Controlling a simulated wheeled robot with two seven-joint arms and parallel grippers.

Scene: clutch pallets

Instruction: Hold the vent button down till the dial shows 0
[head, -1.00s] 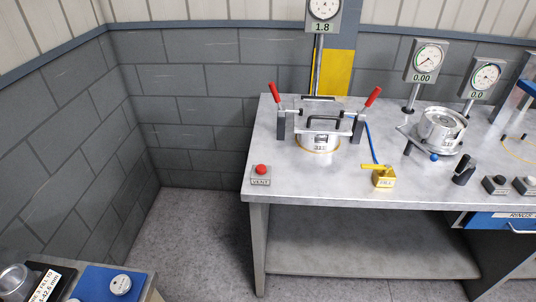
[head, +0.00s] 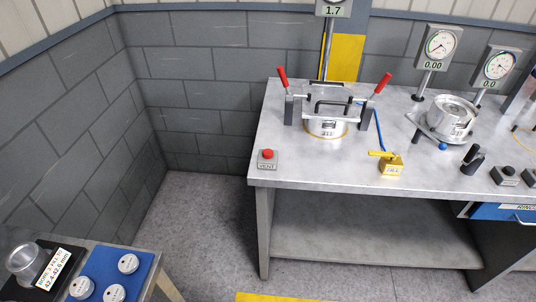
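The vent button (head: 268,154) is a red knob on a small grey box labelled VENT, at the left front corner of the steel bench (head: 330,172). Nothing touches it. A dial with a digital readout (head: 333,9) stands on a post behind the clamped fixture. The readout shows 1.7, and its round face is cut off by the top of the picture. Neither of my grippers is in view.
A clamp fixture with red handles (head: 327,118) and a yellow FILL valve (head: 391,164) stand on the bench. Two gauges reading 0.00 (head: 433,65) and 0.0 (head: 491,85) are at the right. A side table with a blue mat (head: 107,265) is at lower left.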

